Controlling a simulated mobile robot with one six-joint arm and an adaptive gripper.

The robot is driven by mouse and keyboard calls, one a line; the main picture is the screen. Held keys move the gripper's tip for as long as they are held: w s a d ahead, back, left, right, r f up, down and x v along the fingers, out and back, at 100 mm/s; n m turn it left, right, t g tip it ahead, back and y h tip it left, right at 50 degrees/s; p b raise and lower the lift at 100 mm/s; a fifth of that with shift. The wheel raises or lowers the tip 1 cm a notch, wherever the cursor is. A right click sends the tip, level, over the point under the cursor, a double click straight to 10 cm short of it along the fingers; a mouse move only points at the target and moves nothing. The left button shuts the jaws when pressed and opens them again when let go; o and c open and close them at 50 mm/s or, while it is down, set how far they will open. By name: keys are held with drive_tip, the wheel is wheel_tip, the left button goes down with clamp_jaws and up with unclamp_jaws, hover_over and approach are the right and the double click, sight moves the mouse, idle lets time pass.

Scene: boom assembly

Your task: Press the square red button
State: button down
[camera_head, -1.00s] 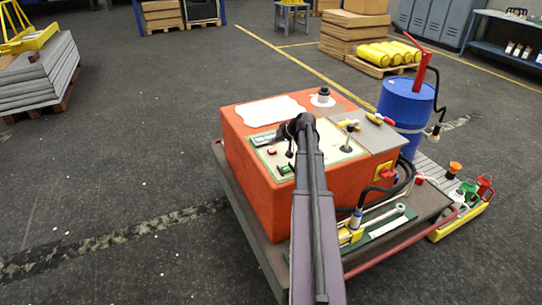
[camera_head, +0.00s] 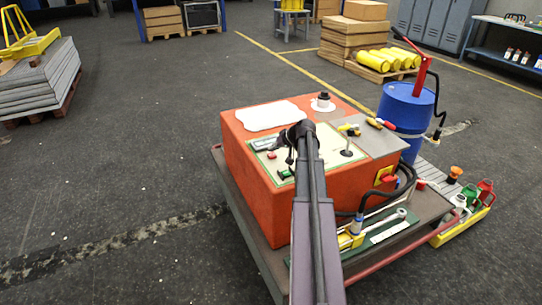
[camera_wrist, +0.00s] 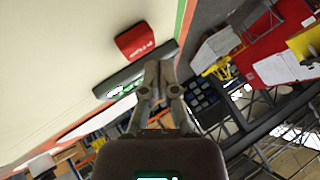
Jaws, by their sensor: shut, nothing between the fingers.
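The square red button (camera_head: 271,156) sits on the cream panel (camera_head: 326,151) on top of the orange box, left of my arm in the head view. In the wrist view the red button (camera_wrist: 135,40) stands out from the cream panel (camera_wrist: 60,60), with white marks on its face. My gripper (camera_wrist: 160,66) is shut and empty. Its tips appear just below and right of the button, over a dark switch with a green part (camera_wrist: 128,87). I cannot tell whether the tips touch anything. In the head view the gripper (camera_head: 290,158) is small and partly hidden by my arm.
The orange box (camera_head: 252,180) also carries a black joystick (camera_head: 347,143), loose tools (camera_head: 375,123) and a round black-topped knob (camera_head: 323,101). A blue drum (camera_head: 405,108) stands behind at the right. Open floor lies to the left.

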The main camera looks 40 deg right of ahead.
sight(273, 155)
drive_tip(key=shift+f+b, duration=0.9)
drive_tip(key=shift+b, duration=0.05)
idle(1.8)
drive_tip(key=shift+r, duration=0.1)
idle(0.3)
drive_tip(key=shift+r+p, duration=0.85)
drive_tip(key=shift+p, duration=0.1)
wheel_tip(273, 155, up, 5)
drive_tip(key=p, duration=0.5)
idle(1.0)
